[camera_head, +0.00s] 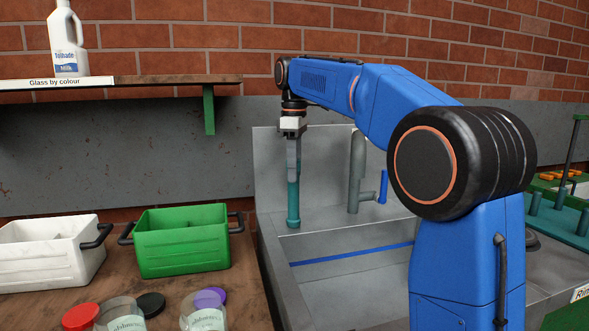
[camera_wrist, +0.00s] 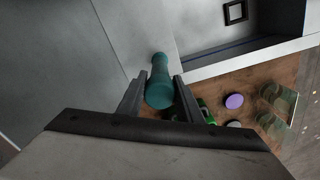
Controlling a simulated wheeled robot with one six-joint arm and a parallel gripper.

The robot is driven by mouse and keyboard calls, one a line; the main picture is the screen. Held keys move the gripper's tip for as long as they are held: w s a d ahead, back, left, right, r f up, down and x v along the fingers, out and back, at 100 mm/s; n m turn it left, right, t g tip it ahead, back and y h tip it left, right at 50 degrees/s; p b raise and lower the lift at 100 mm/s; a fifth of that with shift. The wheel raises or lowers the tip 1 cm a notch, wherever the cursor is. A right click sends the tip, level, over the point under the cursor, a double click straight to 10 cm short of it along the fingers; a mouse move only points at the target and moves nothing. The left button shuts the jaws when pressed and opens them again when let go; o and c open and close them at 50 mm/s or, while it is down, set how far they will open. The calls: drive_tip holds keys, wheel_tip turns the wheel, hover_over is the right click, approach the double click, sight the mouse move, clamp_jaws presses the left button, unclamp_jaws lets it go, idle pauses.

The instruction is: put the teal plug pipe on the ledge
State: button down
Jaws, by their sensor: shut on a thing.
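The teal plug pipe (camera_head: 293,203) hangs upright below my gripper (camera_head: 293,155) in the head view. My gripper is shut on its upper part. In the wrist view the pipe (camera_wrist: 159,92) lies between the two fingers of my gripper (camera_wrist: 161,80). A grey ledge (camera_head: 330,222) runs along the back of the sink, in front of its upright back panel. The pipe's lower end is over or at the left part of this ledge. I cannot tell whether it touches.
A grey tap (camera_head: 355,175) with a blue handle stands right of the pipe. A green crate (camera_head: 182,262) and a white crate (camera_head: 48,270) stand left on a wooden counter, with jars in front. A shelf (camera_head: 150,83) holding a milk jug (camera_head: 66,40) is upper left.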

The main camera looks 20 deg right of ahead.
drive_tip(key=c, duration=1.3)
unclamp_jaws()
drive_tip(key=shift+f, duration=0.1)
drive_tip(key=shift+o, duration=0.2)
wheel_tip(320, 180, up, 7)
drive_tip(key=shift+f, duration=0.1)
drive_tip(key=shift+r, duration=0.5)
drive_tip(key=shift+s, duration=0.15)
